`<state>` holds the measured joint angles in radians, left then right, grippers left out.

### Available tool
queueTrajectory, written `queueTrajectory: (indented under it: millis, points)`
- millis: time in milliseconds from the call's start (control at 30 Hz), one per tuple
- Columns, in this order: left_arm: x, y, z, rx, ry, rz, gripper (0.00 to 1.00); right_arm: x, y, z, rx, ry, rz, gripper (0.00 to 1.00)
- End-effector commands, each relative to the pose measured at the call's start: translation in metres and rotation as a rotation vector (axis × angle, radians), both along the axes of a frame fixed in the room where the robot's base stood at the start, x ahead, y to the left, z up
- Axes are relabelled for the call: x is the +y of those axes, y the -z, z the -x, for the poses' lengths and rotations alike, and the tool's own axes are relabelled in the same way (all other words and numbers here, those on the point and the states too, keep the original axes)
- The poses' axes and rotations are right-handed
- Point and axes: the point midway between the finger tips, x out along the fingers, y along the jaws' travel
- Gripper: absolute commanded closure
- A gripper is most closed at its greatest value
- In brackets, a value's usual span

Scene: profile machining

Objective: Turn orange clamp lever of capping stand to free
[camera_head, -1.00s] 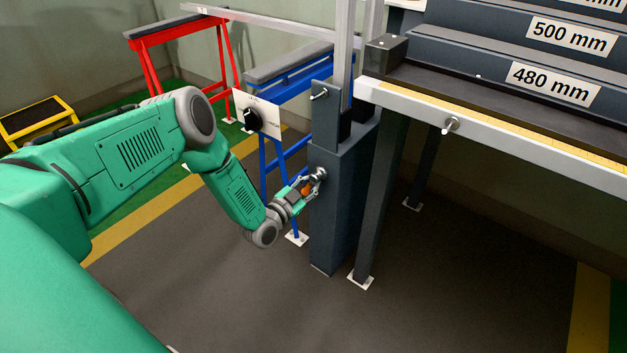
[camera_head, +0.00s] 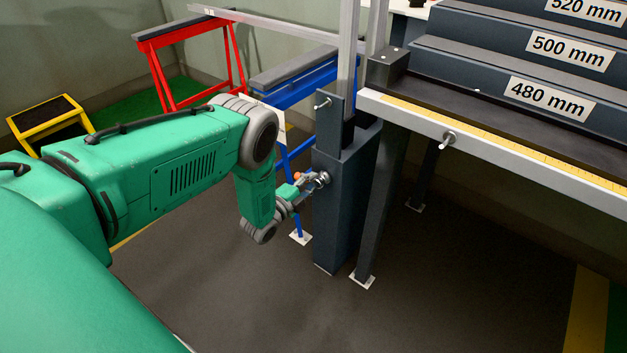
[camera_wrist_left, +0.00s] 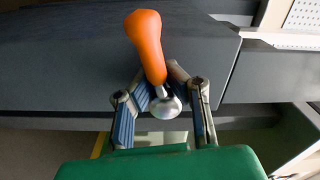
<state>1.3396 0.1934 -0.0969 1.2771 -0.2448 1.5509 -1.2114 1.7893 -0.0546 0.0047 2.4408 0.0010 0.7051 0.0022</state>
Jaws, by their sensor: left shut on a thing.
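The capping stand (camera_head: 342,205) is a dark blue-grey upright box column in the middle of the head view. Its orange clamp lever (camera_head: 298,176) shows as a small orange spot at the column's left face. In the left wrist view the lever's orange grip (camera_wrist_left: 146,42) points up, tilted slightly left, above a metal stem and round silver hub (camera_wrist_left: 166,106). My left gripper (camera_head: 312,183) is at the column's left face, shut on the lever. In the wrist view its fingers (camera_wrist_left: 160,85) close around the lever's lower end. My right gripper is not in view.
A blue trestle (camera_head: 295,82) stands behind the column, and a red trestle (camera_head: 190,38) farther back left. A bench with a metal front rail (camera_head: 490,148) and labelled steps extends right. A yellow step stool (camera_head: 50,122) is far left. The floor in front is clear.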

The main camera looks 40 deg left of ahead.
Motion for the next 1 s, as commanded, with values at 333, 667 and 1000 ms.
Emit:
queueTrajectory:
  millis: [333, 667, 1000]
  points:
    - [0.0096, 0.0019, 0.0081, 0.006, -0.013, -0.185, 1.00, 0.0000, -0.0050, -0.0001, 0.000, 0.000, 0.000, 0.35]
    - [0.0107, 0.0005, 0.0083, 0.001, -0.014, -0.233, 1.00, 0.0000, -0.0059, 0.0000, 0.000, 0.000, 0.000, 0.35]
    - [0.0108, 0.0003, 0.0084, 0.000, -0.014, -0.234, 0.85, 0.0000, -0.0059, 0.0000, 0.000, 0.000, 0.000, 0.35]
